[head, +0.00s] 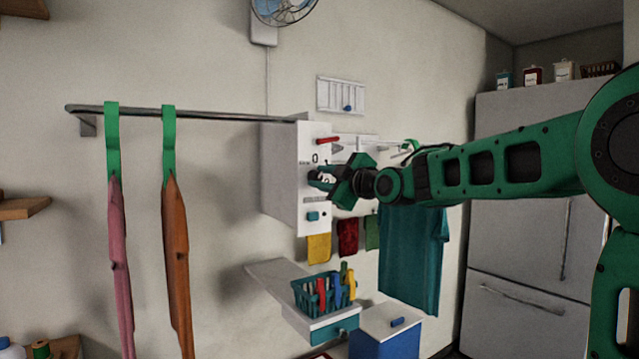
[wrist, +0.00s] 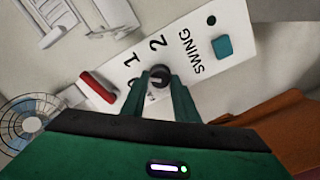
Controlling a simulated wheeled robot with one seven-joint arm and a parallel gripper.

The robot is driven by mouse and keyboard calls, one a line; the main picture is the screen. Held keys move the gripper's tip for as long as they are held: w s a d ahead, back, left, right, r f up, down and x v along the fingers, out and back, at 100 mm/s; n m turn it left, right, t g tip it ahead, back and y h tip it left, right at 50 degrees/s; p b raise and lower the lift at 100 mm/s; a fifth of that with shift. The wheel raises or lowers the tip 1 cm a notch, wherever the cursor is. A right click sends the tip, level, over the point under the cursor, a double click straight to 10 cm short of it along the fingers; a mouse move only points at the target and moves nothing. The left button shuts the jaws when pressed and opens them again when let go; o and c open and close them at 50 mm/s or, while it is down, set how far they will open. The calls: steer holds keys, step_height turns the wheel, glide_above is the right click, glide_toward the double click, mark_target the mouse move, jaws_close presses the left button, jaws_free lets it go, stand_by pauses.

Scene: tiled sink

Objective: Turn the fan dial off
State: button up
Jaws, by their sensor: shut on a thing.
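The fan dial (wrist: 158,73) is a small dark round knob on the white control panel (wrist: 196,75). The digits 0, 1 and 2 are printed around it. My gripper (wrist: 160,88) is shut on the dial, with one finger on each side. In the head view, my gripper (head: 320,179) is at the front of the white panel (head: 313,223) and covers the dial. I cannot tell which digit the dial points to. The wall fan (head: 283,6) is at the top of the head view and also shows in the wrist view (wrist: 24,122).
A red handle (head: 327,140) is above the dial, and a teal switch (head: 312,216) is below it, near the word SWING. A rail (head: 200,115) with hanging clothes extends left. A basket of pegs (head: 312,296) and a teal shirt (head: 410,262) are below.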

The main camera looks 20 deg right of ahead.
steer(key=n, duration=0.4)
steer(key=shift+f, duration=0.25)
steer(key=shift+f+n, duration=0.1)
steer(key=shift+n, duration=1.5)
steer(key=shift+a, duration=0.1)
steer(key=o, duration=1)
steer(key=shift+o, duration=0.2)
steer(key=shift+s, duration=0.15)
steer(key=v, duration=1)
steer(key=shift+s, duration=0.2)
